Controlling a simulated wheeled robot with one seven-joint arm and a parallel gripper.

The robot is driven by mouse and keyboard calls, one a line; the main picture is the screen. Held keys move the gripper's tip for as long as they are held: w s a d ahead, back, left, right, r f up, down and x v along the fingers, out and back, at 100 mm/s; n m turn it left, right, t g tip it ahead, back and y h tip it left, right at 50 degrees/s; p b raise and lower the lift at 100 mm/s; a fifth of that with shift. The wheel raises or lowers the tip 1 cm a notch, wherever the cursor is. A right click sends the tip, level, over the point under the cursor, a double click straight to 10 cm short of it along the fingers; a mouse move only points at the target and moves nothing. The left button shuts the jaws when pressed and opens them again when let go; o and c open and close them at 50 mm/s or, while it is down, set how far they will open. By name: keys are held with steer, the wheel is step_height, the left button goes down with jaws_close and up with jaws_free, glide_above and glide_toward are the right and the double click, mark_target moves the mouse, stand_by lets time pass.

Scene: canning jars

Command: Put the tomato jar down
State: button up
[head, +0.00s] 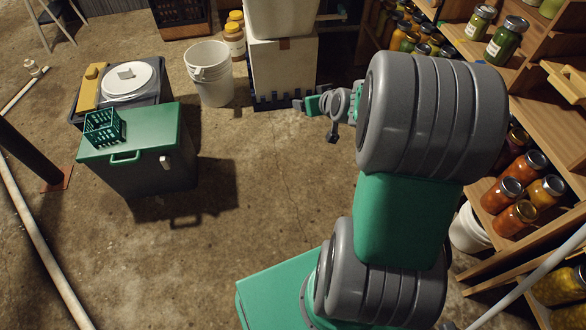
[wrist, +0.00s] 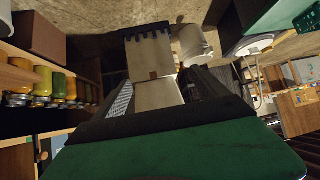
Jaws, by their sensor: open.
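My gripper (head: 318,104) is stretched toward the back in the head view, above the floor in front of the stacked white boxes. In the wrist view my gripper (wrist: 163,92) is open, with nothing between its fingers. Several orange-red jars, one of them here (head: 502,195), stand on the lower right shelf (head: 478,250), well apart from my gripper. I cannot tell which of them is the tomato jar, or whether it is in view.
Stacked white boxes (head: 283,68) stand on a dark pallet, with a white bucket (head: 210,75) beside them. A green-lidded chest (head: 140,132) at left carries a small green crate (head: 104,127). Wooden shelves with jars line the right. The middle floor (head: 260,190) is clear.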

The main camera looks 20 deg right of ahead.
steer(key=s+a+n+g+y, duration=0.1)
steer(key=s+a+g, duration=0.3)
steer(key=a, duration=0.6)
steer(key=s+a+r+g, duration=0.1)
steer(key=s+a+g, duration=0.1)
steer(key=s, duration=0.7)
steer(key=s+a+g, duration=0.2)
steer(key=s+a, duration=0.3)
steer(key=s, duration=0.3)
steer(key=shift+s+a+r, duration=0.25)
steer(key=shift+s+r, duration=0.1)
